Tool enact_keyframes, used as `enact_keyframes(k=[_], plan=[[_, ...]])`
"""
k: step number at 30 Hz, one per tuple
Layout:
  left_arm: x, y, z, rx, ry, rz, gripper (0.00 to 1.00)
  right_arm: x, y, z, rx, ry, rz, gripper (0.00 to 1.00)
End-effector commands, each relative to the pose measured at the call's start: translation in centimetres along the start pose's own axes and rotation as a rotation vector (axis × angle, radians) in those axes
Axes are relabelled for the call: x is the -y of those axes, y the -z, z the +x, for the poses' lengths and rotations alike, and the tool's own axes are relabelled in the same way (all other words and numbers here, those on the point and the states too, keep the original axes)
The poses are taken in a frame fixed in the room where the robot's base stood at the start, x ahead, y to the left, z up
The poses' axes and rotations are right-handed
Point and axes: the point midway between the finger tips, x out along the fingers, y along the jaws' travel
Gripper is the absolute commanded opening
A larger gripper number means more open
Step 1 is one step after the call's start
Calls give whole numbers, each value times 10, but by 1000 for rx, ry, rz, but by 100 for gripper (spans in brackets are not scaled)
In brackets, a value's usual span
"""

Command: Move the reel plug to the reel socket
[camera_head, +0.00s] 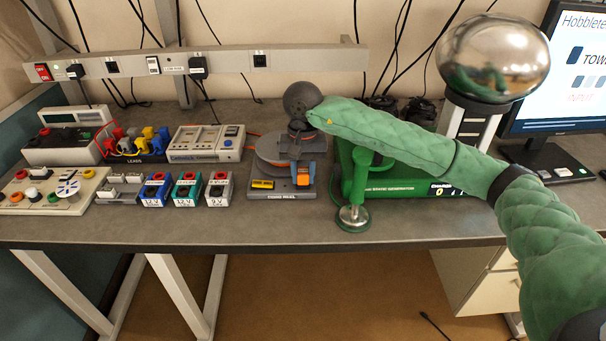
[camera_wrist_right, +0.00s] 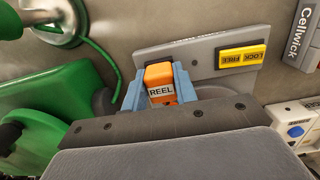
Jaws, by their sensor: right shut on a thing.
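The orange reel plug, labelled REEL (camera_wrist_right: 160,88), sits between the blue fingers of my right gripper (camera_wrist_right: 158,95), which is shut on it. In the head view the plug (camera_head: 304,177) and my right gripper (camera_head: 302,167) are at the front right of the grey cord reel (camera_head: 268,150). The plug is over or against the reel's base (camera_head: 283,193); I cannot tell whether it touches. No socket carries a readable reel label, so I cannot tell which is the reel socket. A grey rail (camera_head: 225,63) with several sockets runs along the back. My left gripper is out of view.
The table front (camera_head: 250,225) is clear.

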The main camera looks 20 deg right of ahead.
Motion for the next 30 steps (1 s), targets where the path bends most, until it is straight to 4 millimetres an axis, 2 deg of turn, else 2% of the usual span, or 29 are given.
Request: enact_keyframes(k=[3, 4, 7, 8, 16, 19, 30], plan=[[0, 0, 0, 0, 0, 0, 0, 0, -1, 2, 3, -2, -1, 0], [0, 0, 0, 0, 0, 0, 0, 0, -1, 2, 3, -2, -1, 32], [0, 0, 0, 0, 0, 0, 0, 0, -1, 2, 3, -2, -1, 52], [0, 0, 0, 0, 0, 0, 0, 0, -1, 2, 3, -2, -1, 54], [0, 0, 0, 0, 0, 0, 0, 0, 0, 0, 1, -1, -1, 54], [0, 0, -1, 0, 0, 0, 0, 0, 0, -6, 0, 0, 0, 54], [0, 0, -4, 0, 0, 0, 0, 0, 0, -59, 0, -1, -1, 54]])
